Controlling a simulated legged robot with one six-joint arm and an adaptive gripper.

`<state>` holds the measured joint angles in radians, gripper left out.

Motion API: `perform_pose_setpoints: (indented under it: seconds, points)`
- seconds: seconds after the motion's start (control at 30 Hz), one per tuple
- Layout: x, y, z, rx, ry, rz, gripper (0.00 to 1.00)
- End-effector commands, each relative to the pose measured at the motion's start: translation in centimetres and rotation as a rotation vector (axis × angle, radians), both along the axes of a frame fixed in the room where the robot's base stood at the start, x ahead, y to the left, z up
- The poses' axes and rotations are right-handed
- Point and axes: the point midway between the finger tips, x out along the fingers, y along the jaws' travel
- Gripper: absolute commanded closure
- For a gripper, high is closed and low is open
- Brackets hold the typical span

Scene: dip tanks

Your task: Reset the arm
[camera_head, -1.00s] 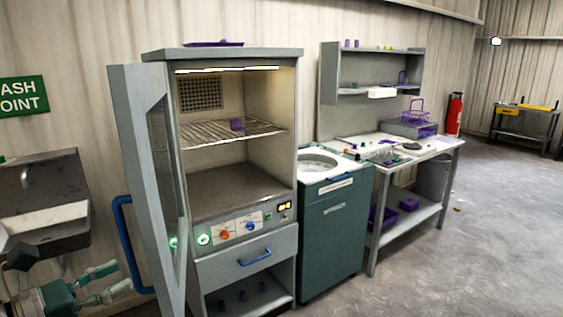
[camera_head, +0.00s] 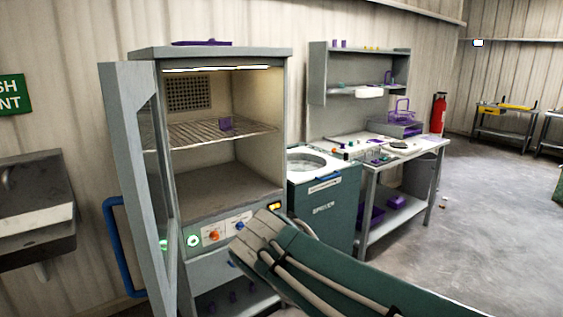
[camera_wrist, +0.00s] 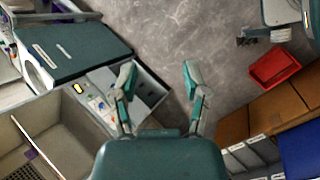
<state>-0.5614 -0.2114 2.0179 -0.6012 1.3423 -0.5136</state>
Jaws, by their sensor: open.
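In the wrist view, my gripper (camera_wrist: 160,88) is open, its two fingers apart with nothing between them and grey floor beyond. In the head view my green arm reaches in from the lower right, in front of the cabinet's (camera_head: 226,275) lower front. The fingers cannot be made out in the head view. The cabinet door (camera_head: 128,180) stands open to the left.
A green spinner unit (camera_head: 330,215) and a workbench (camera_head: 425,148) stand right of the cabinet. A sink (camera_head: 35,200) is at left. In the wrist view, a red bin (camera_wrist: 273,67) and brown boxes (camera_wrist: 270,115) lie at right. Open floor (camera_head: 485,215) is at right.

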Motion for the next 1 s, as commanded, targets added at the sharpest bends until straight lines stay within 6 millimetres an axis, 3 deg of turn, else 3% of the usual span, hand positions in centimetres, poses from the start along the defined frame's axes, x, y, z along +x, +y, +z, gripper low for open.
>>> perform_pose_setpoints:
  seconds: [0.03,0.2,0.5,0.67,1.0]
  points:
    - [-1.2,-1.9,-0.5,0.086,-0.029,-0.091,0.41]
    - [-4.9,-5.6,-2.6,0.386,-0.138,-0.406,0.41]
    - [-9.5,-8.2,-5.5,0.821,-0.368,-0.916,0.41]
    - [-10.1,-8.4,-6.0,0.898,-0.413,-1.005,0.41]
    - [-10.1,-8.4,-6.0,0.899,-0.411,-1.004,0.41]
